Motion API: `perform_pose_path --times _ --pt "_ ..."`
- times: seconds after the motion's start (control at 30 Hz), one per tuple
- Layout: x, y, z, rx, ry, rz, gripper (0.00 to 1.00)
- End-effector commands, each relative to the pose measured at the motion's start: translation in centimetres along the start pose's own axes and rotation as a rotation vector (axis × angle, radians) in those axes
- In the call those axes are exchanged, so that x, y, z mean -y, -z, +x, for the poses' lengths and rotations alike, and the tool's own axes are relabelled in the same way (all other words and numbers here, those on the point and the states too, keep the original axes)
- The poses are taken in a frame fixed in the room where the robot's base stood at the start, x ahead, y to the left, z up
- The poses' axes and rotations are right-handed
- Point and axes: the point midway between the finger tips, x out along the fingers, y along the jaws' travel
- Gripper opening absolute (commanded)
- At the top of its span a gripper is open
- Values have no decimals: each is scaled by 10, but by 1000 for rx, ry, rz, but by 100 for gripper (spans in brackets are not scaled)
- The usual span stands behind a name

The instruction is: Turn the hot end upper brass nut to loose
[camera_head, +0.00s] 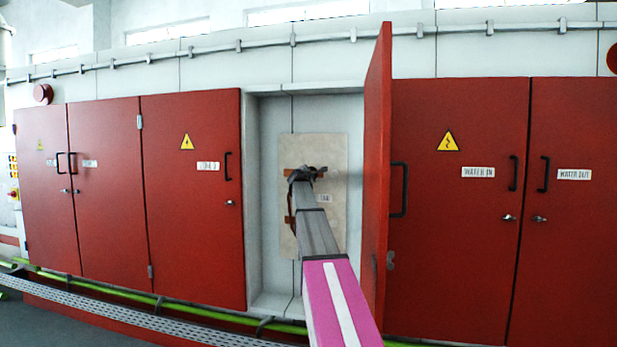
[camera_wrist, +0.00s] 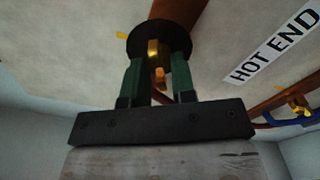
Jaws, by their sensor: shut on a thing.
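The brass nut (camera_wrist: 154,52) shows in the wrist view at the top middle, in front of a round black disc (camera_wrist: 181,28) at the end of a copper pipe (camera_wrist: 180,8). My gripper (camera_wrist: 159,66) has its two green fingers on either side of the nut, shut on it. Another brass piece hangs just below the nut between the fingers. A "HOT END" label (camera_wrist: 279,43) is on the panel to the right. In the head view my gripper (camera_head: 308,174) reaches the panel (camera_head: 335,150) inside the open cabinet, and my arm hides much of the pipework.
An open red door (camera_head: 377,170) stands close to the right of my arm. Closed red cabinets are on both sides. In the wrist view a second brass fitting (camera_wrist: 299,104) with a blue handle (camera_wrist: 285,122) sits at the right on a copper pipe.

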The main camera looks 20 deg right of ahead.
Motion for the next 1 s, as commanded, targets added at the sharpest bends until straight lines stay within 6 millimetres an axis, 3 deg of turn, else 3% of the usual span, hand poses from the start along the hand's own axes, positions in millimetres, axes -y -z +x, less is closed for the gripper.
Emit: perform_pose_path --times 0.27,0.3,0.33,0.73,1.0 --pt "1 1 -1 -1 1 -1 1" --pt "1 1 -1 -1 1 -1 27" --pt "1 1 -1 -1 1 -1 34" --pt "1 0 -5 0 1 0 34" --pt "2 0 -39 -1 0 0 34"
